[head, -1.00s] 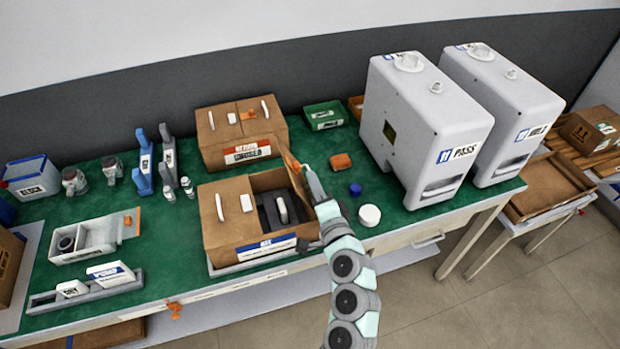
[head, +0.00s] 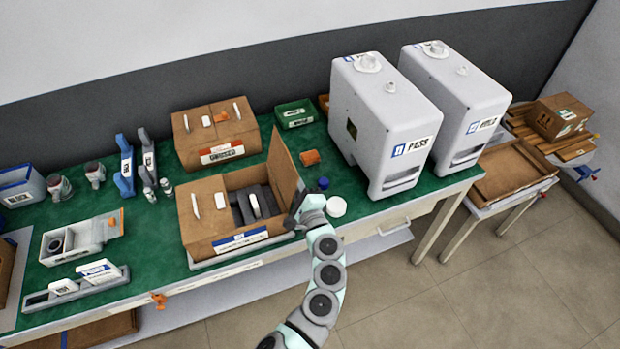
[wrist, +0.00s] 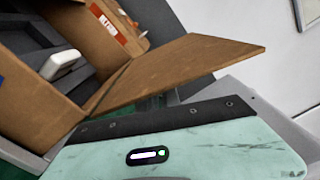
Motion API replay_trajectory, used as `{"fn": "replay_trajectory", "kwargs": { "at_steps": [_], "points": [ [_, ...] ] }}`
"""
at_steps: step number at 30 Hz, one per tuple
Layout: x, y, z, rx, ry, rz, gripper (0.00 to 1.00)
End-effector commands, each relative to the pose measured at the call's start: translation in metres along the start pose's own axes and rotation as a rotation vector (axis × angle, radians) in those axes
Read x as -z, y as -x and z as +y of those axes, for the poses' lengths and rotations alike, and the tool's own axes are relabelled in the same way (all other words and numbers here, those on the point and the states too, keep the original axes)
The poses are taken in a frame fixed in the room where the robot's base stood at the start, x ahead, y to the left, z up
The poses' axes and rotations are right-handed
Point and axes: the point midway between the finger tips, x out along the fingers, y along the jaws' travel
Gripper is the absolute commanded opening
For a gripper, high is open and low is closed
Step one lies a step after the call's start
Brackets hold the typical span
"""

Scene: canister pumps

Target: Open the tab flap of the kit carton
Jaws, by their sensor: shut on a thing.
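The kit carton (head: 205,225), brown with a blue-striped front label, stands on a pale tray at the bench's front edge. Its right flap (head: 284,170) stands raised at the right side; it crosses the wrist view (wrist: 175,70). Its left flap (head: 205,199) lies flat, with white pieces on it. In the opening is a dark grey insert (head: 245,207) with a white part (head: 254,204); the wrist view shows a white part (wrist: 63,64) too. My gripper (head: 298,208) is shut at the raised flap's near edge; its fingertips are hard to make out and are out of sight in the wrist view.
Another carton (head: 205,135) with a red label stands behind. An orange block (head: 310,157), a blue cap (head: 323,183) and a white round lid (head: 336,206) lie right of the flap. Two large grey-white canister units (head: 390,125) stand farther right. Bench parts (head: 85,240) sit at left.

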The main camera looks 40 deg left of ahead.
Motion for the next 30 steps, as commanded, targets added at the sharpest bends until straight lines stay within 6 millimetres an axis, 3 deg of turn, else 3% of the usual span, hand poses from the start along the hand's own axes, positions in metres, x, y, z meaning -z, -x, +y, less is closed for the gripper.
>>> {"fn": "replay_trajectory", "kwargs": {
  "at_steps": [14, 15, 23, 30],
  "points": [
    [-0.0036, -0.0031, 0.0022, -0.002, -0.015, -0.006, 0.0],
    [-0.0037, -0.0031, 0.0023, -0.002, -0.015, -0.006, 0.08],
    [-0.0041, -0.0032, 0.0028, -0.003, -0.016, -0.007, 0.29],
    [-0.0043, -0.0033, 0.003, -0.004, -0.016, -0.007, 0.29]
  ]
}}
